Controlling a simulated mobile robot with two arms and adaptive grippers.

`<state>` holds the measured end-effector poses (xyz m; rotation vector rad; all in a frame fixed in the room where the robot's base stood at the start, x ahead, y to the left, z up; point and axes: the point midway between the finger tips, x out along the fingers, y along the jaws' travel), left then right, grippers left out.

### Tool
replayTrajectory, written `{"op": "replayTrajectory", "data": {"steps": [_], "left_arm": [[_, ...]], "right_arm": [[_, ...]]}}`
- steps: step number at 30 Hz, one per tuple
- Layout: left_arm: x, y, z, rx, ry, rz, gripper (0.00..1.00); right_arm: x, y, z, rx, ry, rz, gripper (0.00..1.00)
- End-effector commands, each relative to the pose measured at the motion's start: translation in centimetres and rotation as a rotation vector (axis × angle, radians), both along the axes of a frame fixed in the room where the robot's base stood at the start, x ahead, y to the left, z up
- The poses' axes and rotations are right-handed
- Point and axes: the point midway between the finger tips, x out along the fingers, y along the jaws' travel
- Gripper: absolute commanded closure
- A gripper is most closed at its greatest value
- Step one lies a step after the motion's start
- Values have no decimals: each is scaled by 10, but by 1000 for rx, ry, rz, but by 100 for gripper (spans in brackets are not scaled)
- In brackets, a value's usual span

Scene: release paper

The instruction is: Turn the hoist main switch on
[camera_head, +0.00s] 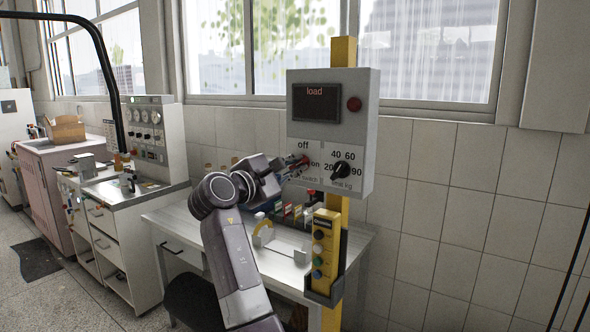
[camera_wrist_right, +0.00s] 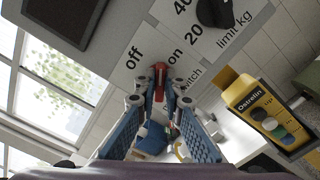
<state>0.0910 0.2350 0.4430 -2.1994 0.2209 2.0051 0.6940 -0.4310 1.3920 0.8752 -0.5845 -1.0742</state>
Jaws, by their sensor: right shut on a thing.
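The hoist control box (camera_head: 362,122) is a grey panel on a yellow post, with a dark display reading "load". The main switch is a red handle (camera_wrist_right: 159,77) at the box's lower left, between the "off" (camera_wrist_right: 133,57) and "on" (camera_wrist_right: 175,58) labels. My right gripper (camera_head: 302,166) reaches the box from the left. In the right wrist view, my right gripper (camera_wrist_right: 159,92) has its fingertips closed around the red handle. The fingers partly hide the handle, and its exact setting is hard to tell. My left gripper is not in view.
A black limit knob (camera_head: 340,171) and a red button (camera_head: 354,104) sit to the right on the box. A yellow pendant control (camera_head: 326,240) hangs below it. A table (camera_head: 184,219) with small items stands beneath the arm. White cabinets stand at the left.

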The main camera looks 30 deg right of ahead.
Motion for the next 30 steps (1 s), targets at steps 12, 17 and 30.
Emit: {"op": "replayTrajectory", "data": {"steps": [12, 17, 30], "left_arm": [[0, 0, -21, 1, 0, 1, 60], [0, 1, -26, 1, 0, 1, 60], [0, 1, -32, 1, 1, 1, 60]], "right_arm": [[-1, 0, -5, 139, -335, -1, 100], [-1, -1, -5, 178, -428, -1, 100], [-1, -1, -5, 226, -539, -2, 100]]}}
